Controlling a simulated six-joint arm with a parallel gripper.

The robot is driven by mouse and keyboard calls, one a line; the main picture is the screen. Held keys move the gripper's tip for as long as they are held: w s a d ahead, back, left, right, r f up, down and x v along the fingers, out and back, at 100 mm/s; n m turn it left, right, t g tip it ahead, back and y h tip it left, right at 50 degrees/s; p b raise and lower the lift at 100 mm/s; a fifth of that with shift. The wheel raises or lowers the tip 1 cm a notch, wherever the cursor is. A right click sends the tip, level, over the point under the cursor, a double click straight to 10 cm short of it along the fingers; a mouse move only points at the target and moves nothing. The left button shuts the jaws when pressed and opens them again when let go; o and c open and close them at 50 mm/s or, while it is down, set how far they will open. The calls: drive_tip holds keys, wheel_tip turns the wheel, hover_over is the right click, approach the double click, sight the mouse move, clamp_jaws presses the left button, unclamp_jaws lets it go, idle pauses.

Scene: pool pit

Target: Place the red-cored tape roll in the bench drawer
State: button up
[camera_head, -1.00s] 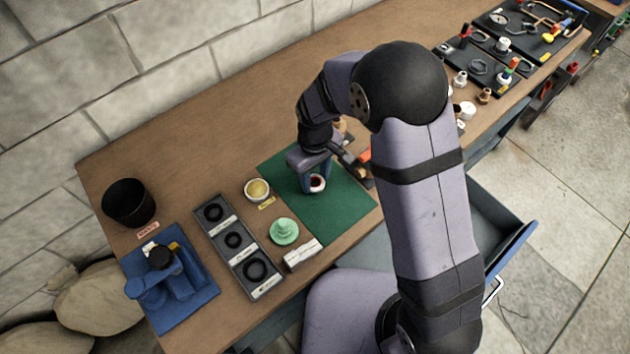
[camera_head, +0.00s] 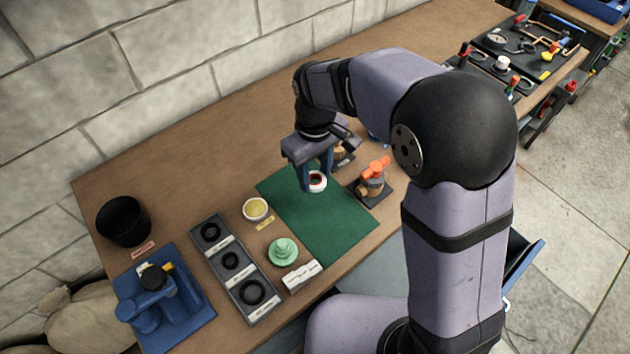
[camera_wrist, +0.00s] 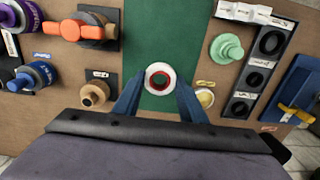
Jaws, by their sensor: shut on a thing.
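The red-cored tape roll (camera_head: 317,182) is a white ring with a red inner core. My gripper (camera_head: 316,178) is shut on it, with one blue finger on each side, over the green mat (camera_head: 322,225). In the wrist view the tape roll (camera_wrist: 160,78) sits between the two blue fingertips (camera_wrist: 160,88). It looks raised a little above the mat, though the gap is hard to judge. The bench drawer (camera_head: 522,258) is open at the right front of the bench, mostly hidden behind my arm.
An orange-handled valve (camera_head: 374,178) stands right of the mat. A green stepped piece (camera_head: 283,251), a yellow-filled cup (camera_head: 255,209) and a grey tray of black rings (camera_head: 232,262) lie left of it. A black bin (camera_head: 124,221) and blue vise (camera_head: 160,300) stand further left.

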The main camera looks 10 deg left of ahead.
drive_tip(key=shift+r, duration=0.25)
wheel_tip(320, 180, up, 5)
drive_tip(key=w+d+m+b, duration=0.1)
drive_tip(key=d+m+b, duration=0.6)
drive_tip(key=d, duration=1.3)
drive_tip(key=s+d+m+b, duration=0.1)
drive_tip(key=s+d+m, duration=0.45)
drive_tip(key=d, duration=0.25)
drive_tip(key=s+d+m+b, duration=0.1)
drive_tip(key=s+d+m, duration=0.3)
drive_tip(key=d+m, duration=0.3)
drive_tip(key=shift+n, duration=0.75)
drive_tip(key=shift+w+d+f, duration=0.1)
drive_tip(key=shift+d+f, duration=0.05)
drive_tip(key=shift+f, duration=5)
drive_tip(key=shift+s+d+f, duration=0.1)
drive_tip(key=shift+f, duration=5)
drive_tip(key=shift+w+d+f, duration=0.1)
drive_tip(key=shift+d+f, duration=0.05)
drive_tip(key=shift+f, duration=5)
drive_tip(key=shift+f, duration=0.1)
drive_tip(key=o, duration=1.1)
